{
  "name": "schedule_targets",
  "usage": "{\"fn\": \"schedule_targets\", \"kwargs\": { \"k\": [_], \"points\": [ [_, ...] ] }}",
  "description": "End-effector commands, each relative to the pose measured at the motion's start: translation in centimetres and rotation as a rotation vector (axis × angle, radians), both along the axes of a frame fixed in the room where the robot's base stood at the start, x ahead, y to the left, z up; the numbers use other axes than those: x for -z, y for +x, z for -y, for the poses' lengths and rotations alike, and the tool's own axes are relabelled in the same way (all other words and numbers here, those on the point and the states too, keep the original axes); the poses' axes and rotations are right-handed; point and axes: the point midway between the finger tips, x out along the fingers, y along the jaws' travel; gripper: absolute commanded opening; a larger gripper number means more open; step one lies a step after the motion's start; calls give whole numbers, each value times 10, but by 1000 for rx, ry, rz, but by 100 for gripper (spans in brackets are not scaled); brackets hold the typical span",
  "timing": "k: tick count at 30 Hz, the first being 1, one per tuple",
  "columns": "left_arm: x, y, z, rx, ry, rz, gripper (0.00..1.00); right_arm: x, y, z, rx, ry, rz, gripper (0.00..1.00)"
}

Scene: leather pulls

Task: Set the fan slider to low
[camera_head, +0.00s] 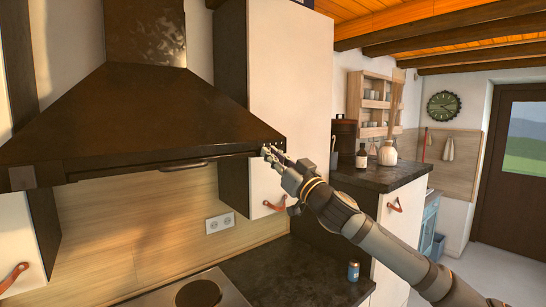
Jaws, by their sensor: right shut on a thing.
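The dark range hood (140,115) fills the left half of the head view, with a flat band along its lower front edge. My right arm reaches in from the lower right. My right gripper (271,153) is at the right end of that band and is shut on the fan slider there. The slider is small and mostly hidden by the fingers, so its setting cannot be read. My left gripper is not in view.
A white cabinet (290,75) stands right behind the gripper. Below are a dark counter (290,275) with a small blue can (353,271), and a hob (198,293). A worktop with bottles lies behind my arm.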

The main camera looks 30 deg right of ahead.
Motion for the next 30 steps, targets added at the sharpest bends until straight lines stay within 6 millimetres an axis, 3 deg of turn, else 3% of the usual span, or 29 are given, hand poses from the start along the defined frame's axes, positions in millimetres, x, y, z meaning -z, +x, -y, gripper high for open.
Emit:
{"fn": "schedule_targets", "kwargs": {
  "k": [4, 13, 14, 18, 30],
  "points": [
    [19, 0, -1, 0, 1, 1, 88, 4, 1, 16, 5, -2, 3, 0],
    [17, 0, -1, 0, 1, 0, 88, 0, 1, 20, 3, 0, 1, 0],
    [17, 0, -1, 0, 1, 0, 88, 0, 1, 20, 3, 0, 1, 16],
    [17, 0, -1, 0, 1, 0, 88, 0, 1, 20, 3, 1, 1, 35],
    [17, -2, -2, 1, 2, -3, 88, -5, 1, 21, 5, 6, 5, 37]
  ]
}}
